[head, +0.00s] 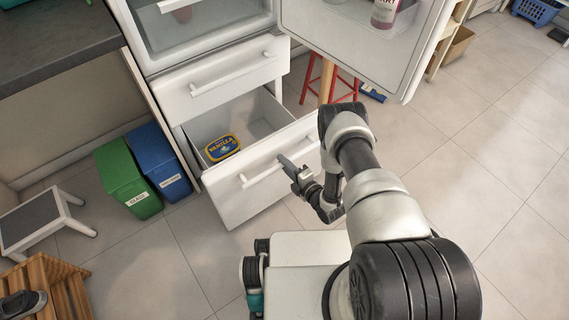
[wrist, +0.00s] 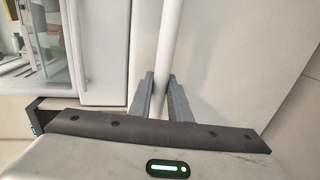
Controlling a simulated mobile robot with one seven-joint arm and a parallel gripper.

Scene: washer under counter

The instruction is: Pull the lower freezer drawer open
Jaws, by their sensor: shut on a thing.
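The lower freezer drawer (head: 262,190) is pulled out from the white fridge, below a closed upper drawer (head: 222,82). Inside it lies a blue and yellow vanilla tub (head: 221,147). The drawer's white bar handle (head: 262,172) runs across its front. My gripper (head: 288,164) is at the right part of this handle. In the wrist view, the fingers of my gripper (wrist: 159,92) stand on both sides of the white handle bar (wrist: 172,30) and are shut on it. The fridge door above (head: 355,35) stands open.
A green bin (head: 127,178) and a blue bin (head: 160,162) stand left of the drawer. A grey-topped step stool (head: 40,222) and a wooden crate (head: 50,285) are at the lower left. A red stool (head: 335,85) stands behind the drawer. Tiled floor at right is clear.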

